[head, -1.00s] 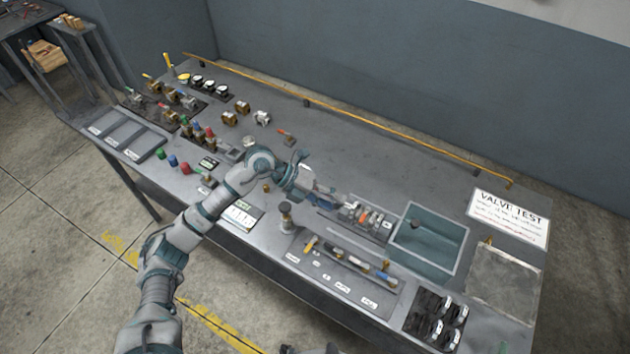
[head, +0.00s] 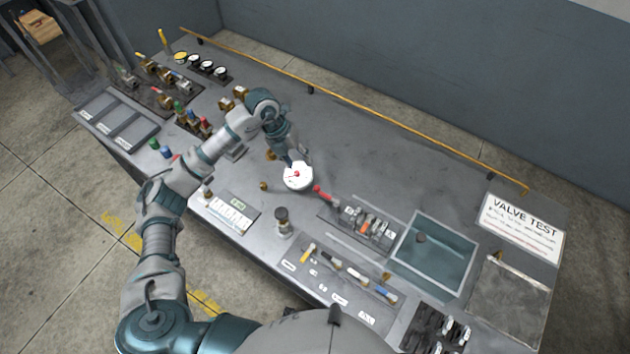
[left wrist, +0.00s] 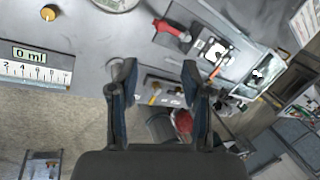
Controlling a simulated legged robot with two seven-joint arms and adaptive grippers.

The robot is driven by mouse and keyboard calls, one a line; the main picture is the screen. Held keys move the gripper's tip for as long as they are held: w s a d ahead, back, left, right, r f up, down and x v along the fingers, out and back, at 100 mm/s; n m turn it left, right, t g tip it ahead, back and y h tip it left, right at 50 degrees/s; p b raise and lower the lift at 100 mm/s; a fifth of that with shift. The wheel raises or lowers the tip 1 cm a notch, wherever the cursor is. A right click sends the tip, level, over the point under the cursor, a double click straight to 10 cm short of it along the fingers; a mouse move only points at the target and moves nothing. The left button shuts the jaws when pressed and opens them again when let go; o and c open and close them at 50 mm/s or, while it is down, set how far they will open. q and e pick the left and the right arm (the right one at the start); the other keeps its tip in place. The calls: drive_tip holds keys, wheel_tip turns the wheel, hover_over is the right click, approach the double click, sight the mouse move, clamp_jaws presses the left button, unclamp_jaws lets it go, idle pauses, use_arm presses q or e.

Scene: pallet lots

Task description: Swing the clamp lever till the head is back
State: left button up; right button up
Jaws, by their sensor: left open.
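A red lever (head: 323,193) stands out on the bench beside a round white dial (head: 297,176). A red handle on a grey metal piece also shows in the left wrist view (left wrist: 171,29), ahead of the fingers and apart from them. I cannot tell where the clamp's head is. My left gripper (head: 291,158) is over the bench at the dial's far side, partly hidden by its own wrist. In the left wrist view the left gripper (left wrist: 152,78) has its two fingers wide apart with nothing held between them. My right gripper is not in view.
A rack of small parts (head: 364,226) and a blue-grey basin (head: 434,254) are to the right. A dark upright post (head: 282,220) stands near the front edge. A yellow rail (head: 360,114) runs along the back. The bench behind the rack is clear.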

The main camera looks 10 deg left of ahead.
use_arm(q)
approach(315, 187)
drive_tip(key=p+x, duration=0.1)
drive_tip(key=x, duration=0.7)
drive_tip(key=shift+d+r, duration=0.1)
drive_tip(key=shift+d, duration=0.05)
drive_tip(key=shift+d+f, duration=0.1)
drive_tip(key=shift+f, duration=0.25)
drive_tip(key=shift+w+f, duration=0.1)
drive_tip(key=shift+f, duration=0.2)
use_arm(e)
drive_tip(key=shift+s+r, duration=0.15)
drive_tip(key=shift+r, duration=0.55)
use_arm(q)
clamp_jaws()
